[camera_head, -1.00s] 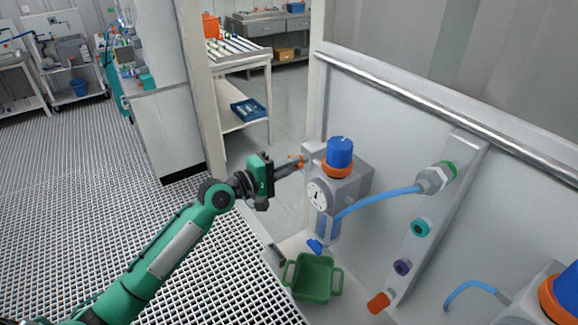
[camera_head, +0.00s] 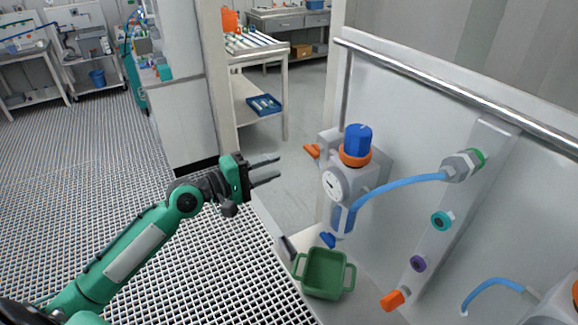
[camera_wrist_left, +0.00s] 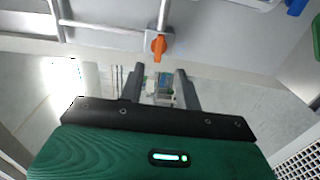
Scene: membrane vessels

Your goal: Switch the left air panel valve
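The left air panel valve has an orange handle (camera_head: 312,151) that sticks out to the left of a grey regulator unit (camera_head: 372,172) with a blue knob and a round gauge. The handle also shows in the left wrist view (camera_wrist_left: 158,46), hanging from a grey fitting and pipe, just beyond the fingertips. My left gripper (camera_head: 280,168) is left of the handle with a clear gap between them. Its two fingers are apart with nothing between them, as the left wrist view (camera_wrist_left: 160,75) also shows. My right gripper is out of view.
A green bin (camera_head: 325,273) stands on the ledge below the regulator. A blue hose (camera_head: 400,185) runs right to a grey connector. The grid floor left of the panel is clear.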

